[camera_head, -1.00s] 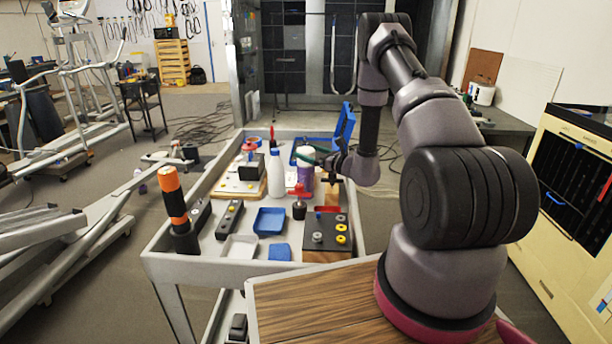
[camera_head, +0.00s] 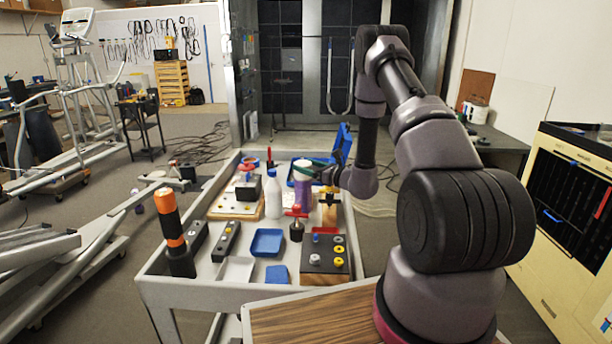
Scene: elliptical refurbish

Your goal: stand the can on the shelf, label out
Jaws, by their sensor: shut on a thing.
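A purple can with a pale top (camera_head: 303,181) is upright over the far right part of the grey cart. My gripper (camera_head: 318,171) reaches it from the right at its upper part and is shut on it. The fingers are small and partly hidden by my wrist. I cannot tell whether the can's base touches the cart, nor which way its label faces. I cannot clearly make out which surface is the shelf.
A white bottle (camera_head: 272,194) stands just left of the can. A red-handled tool (camera_head: 296,224), a blue tray (camera_head: 267,242) and a dark block with knobs (camera_head: 326,256) are nearer. An orange-and-black cylinder (camera_head: 170,222) stands at the left.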

